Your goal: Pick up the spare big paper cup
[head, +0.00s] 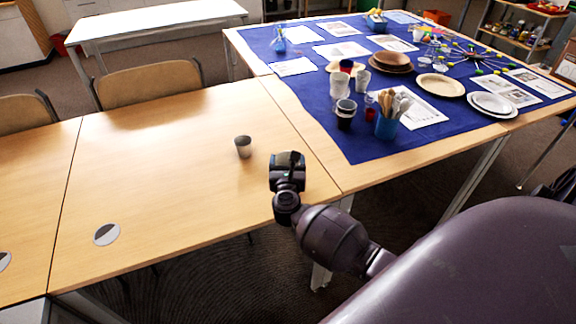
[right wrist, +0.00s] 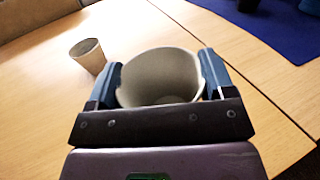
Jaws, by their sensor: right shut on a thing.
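A big pale paper cup (right wrist: 160,78) is between the two blue fingers of my right gripper (right wrist: 160,72) in the right wrist view. The gripper is shut on it, and I see into its open mouth. In the head view, my right gripper (head: 287,165) is over the right part of the wooden table and largely hides the held cup. Another cup (head: 243,147), greyish, stands upright on the table to the left of the gripper, apart from it. It also shows in the right wrist view (right wrist: 88,56). My left gripper is not in view.
A blue cloth (head: 372,146) covers the table at the right. It holds white cups (head: 340,88), a dark cup (head: 345,113), a blue container of wooden cutlery (head: 386,126) and plates (head: 441,85). Round two-tone discs (head: 107,234) mark the left tabletop, which is otherwise mostly clear.

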